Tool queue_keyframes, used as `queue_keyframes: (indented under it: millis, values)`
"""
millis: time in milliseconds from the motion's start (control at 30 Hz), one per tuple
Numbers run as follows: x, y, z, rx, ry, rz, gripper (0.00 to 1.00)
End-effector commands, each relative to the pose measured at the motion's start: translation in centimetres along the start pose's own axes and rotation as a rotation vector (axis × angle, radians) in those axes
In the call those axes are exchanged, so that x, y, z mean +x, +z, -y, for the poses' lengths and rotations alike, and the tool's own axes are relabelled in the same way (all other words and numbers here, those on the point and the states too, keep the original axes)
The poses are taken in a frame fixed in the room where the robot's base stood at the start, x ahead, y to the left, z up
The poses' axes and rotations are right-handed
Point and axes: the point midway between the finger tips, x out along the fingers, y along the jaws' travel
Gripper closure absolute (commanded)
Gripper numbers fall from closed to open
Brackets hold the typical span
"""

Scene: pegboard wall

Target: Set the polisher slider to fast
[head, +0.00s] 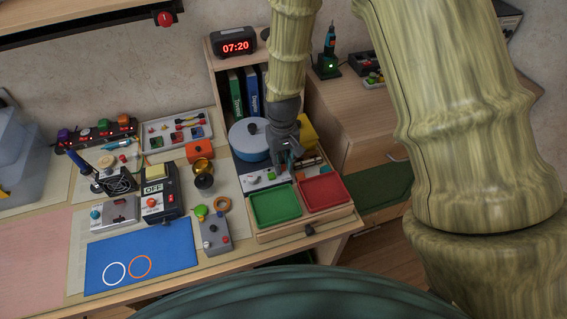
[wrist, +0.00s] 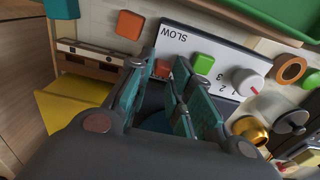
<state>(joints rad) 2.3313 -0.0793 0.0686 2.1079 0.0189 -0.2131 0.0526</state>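The polisher's white control panel (wrist: 219,60) shows upside down in the wrist view, with the word SLOW, a green square button (wrist: 203,64) and a dial (wrist: 246,81) marked 1, 2, 3. A red-orange piece (wrist: 163,68) shows between my fingertips; I cannot tell whether it is the slider knob. The rest of the slider and any FAST label are hidden or out of sight. My gripper (wrist: 166,64) is open, its teal fingers apart over the panel's SLOW side. In the head view my gripper (head: 285,163) is above the panel (head: 262,181), beside a blue-grey drum (head: 250,140).
Green (head: 275,204) and red (head: 325,191) trays lie in front of the panel. An orange block (head: 200,151) and a brass-coloured cup (head: 203,171) stand to the left. A yellow item (head: 303,130) is behind my gripper. The blue mat (head: 142,258) has free room.

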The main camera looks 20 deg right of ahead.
Motion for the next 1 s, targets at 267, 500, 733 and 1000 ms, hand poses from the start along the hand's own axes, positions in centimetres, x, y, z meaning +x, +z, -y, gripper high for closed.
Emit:
queue_keyframes:
  millis: [267, 500, 733, 1000]
  values:
    - [0.1, 0.2, 0.0, 0.000, 0.000, 0.005, 0.77]
    - [-1.4, 0.2, 0.0, 0.000, 0.000, 0.004, 0.77]
    - [-4.7, 0.1, 0.0, 0.000, -0.001, 0.003, 0.77]
    - [-8.7, 0.1, 0.0, 0.000, -0.001, 0.003, 0.77]
